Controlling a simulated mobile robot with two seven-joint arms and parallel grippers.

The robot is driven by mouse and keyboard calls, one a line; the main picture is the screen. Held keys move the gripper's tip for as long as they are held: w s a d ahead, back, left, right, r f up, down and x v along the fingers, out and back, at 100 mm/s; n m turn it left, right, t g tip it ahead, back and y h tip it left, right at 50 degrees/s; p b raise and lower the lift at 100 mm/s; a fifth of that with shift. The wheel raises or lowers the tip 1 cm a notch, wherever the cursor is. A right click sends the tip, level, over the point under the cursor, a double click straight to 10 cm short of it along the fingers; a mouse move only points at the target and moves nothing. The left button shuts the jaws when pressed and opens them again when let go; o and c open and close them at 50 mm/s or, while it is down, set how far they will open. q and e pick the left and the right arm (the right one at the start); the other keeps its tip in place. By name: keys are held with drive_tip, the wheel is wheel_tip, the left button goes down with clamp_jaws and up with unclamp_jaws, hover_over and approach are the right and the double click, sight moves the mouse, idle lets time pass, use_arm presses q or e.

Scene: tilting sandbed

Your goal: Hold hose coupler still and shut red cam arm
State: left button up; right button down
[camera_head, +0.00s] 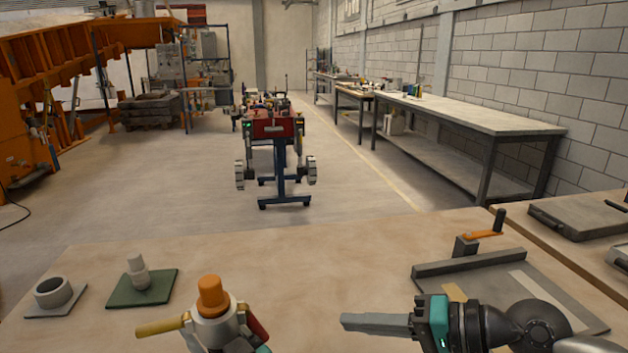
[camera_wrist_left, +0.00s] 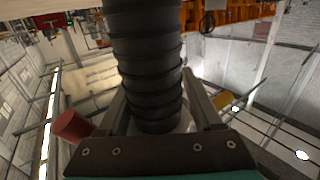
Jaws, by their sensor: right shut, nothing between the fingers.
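The hose coupler (camera_head: 220,326) is a pale grey body with an orange cylinder on top, at the bottom of the head view. Its red cam arm (camera_head: 256,328) slants down on the right side. A yellow arm (camera_head: 163,327) sticks out to the left. In the left wrist view, my left gripper (camera_wrist_left: 155,100) has a finger on each side of the coupler end of a black ribbed hose (camera_wrist_left: 146,60); the fingers look closed on it. A red piece (camera_wrist_left: 72,125) shows there at the left. My right gripper (camera_head: 347,321) is shut, empty and apart, right of the coupler, pointing left.
The tan table (camera_head: 330,250) is clear behind the coupler. A grey ring on a plate (camera_head: 54,293) and a grey fitting on a green pad (camera_head: 140,280) stand at left. A grey tray (camera_head: 520,262) with an orange-handled clamp (camera_head: 482,235) lies at right.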

use_arm(q)
drive_tip(key=shift+o, duration=1.3)
